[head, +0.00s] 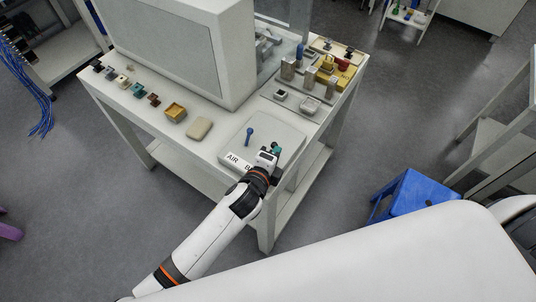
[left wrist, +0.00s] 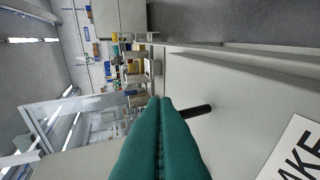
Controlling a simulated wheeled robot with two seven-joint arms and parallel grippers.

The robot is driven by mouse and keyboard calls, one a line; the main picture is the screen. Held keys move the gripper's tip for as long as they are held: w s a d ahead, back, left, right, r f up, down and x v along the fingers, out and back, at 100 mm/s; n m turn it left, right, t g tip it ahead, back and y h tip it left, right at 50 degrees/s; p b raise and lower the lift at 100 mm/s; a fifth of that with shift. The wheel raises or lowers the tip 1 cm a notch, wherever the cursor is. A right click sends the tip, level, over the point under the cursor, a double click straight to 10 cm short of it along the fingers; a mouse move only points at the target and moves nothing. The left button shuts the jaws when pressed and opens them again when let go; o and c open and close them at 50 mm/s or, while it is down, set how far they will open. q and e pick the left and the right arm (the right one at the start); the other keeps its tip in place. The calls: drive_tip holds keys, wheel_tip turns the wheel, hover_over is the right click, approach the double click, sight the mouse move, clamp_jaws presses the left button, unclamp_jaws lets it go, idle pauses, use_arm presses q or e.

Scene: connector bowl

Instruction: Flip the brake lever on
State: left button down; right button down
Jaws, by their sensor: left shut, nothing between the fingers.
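A pale panel (head: 285,132) sits at the table's front corner. A white label (head: 238,160) reading "AIR B..." is at its front edge, partly hidden by my left gripper. The label's end, "AKE", shows in the left wrist view (left wrist: 297,153). A small blue lever (head: 249,134) stands up from the panel, left of the gripper. My left gripper (head: 276,149), with teal fingers, is shut and empty over the panel's front right part. In the left wrist view, a dark rod (left wrist: 196,111) shows beside the shut fingers (left wrist: 161,110); its other end is hidden, and I cannot tell whether they touch.
A large grey box (head: 175,45) stands at the back of the table. Several small connectors and a tan pad (head: 199,128) line the left edge. A tray of metal and yellow parts (head: 312,82) is at the back right. A blue stool (head: 408,195) stands on the floor at right.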

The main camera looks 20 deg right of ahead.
use_arm(q)
drive_tip(key=shift+w+d+r+p, duration=0.2)
drive_tip(key=shift+w+d+p, duration=0.15)
drive_tip(key=shift+d, duration=0.15)
drive_tip(key=shift+w+d, duration=0.75)
drive_tip(key=shift+d, duration=0.2)
use_arm(e)
drive_tip(key=shift+r, duration=0.75)
use_arm(q)
drive_tip(key=shift+r, duration=0.1)
